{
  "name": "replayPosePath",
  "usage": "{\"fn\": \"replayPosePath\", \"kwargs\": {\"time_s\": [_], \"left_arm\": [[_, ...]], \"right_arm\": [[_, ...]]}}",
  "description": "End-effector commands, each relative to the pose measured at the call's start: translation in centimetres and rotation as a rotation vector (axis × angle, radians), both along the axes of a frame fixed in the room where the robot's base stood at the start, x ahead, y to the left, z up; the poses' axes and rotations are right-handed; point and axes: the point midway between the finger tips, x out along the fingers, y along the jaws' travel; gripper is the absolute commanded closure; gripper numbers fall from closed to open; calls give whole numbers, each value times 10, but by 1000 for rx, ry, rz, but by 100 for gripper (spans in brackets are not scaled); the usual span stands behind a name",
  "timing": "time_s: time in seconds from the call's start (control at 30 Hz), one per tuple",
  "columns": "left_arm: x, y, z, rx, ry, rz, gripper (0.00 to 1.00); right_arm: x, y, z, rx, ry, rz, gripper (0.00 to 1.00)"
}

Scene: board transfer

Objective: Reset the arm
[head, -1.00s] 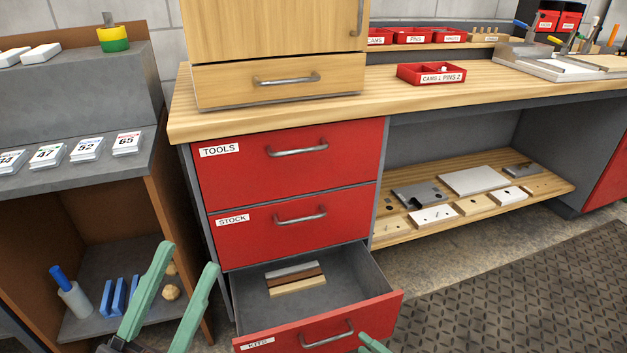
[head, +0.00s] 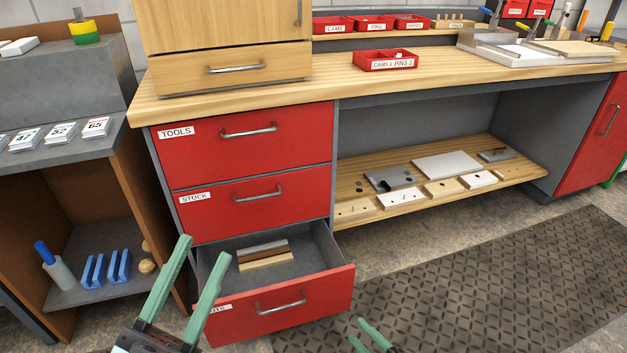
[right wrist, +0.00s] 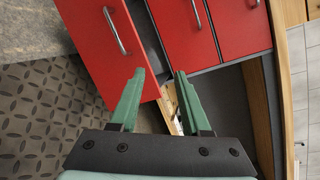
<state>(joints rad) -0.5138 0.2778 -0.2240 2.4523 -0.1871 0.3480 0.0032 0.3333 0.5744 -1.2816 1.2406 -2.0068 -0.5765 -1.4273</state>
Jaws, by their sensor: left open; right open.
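My left gripper (head: 199,262) has green fingers and is open and empty. In the head view it is at the lower left, in front of the open kits drawer (head: 335,287) and overlapping its left corner. My right gripper (head: 360,332) shows only its fingertips at the bottom edge of the head view, to the right of the drawer front. In the right wrist view my right gripper (right wrist: 160,75) is open with nothing between its fingers, and red drawer fronts lie beyond it.
The open drawer holds a few flat strips (head: 264,256). Above it are the shut stock drawer (head: 290,205) and tools drawer (head: 285,150). A lower shelf (head: 365,210) at right carries several plates and blocks. A patterned floor mat (head: 480,270) lies clear at the lower right.

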Motion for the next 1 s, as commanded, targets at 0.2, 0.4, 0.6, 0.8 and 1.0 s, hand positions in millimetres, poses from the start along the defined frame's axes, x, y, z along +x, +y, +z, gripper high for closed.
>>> {"fn": "replayPosePath", "kwargs": {"time_s": [0.2, 0.4, 0.6, 0.8, 1.0], "left_arm": [[36, 10, -14, 11, 307, 66, 55], [47, 20, -53, 23, 611, 124, 55], [33, 30, -94, 34, 916, 175, 55], [-3, 37, -130, 44, 1208, 213, 55], [-38, 40, -154, 49, 1395, 233, 55]], "right_arm": [[-22, 10, 66, 739, 488, -392, 53], [-57, 6, 106, 1509, 901, -786, 53], [-100, -6, 150, 2332, 1171, -1165, 53], [-141, -29, 202, -2233, -832, 1006, 53], [-166, -53, 237, -1882, -498, 733, 53]]}}
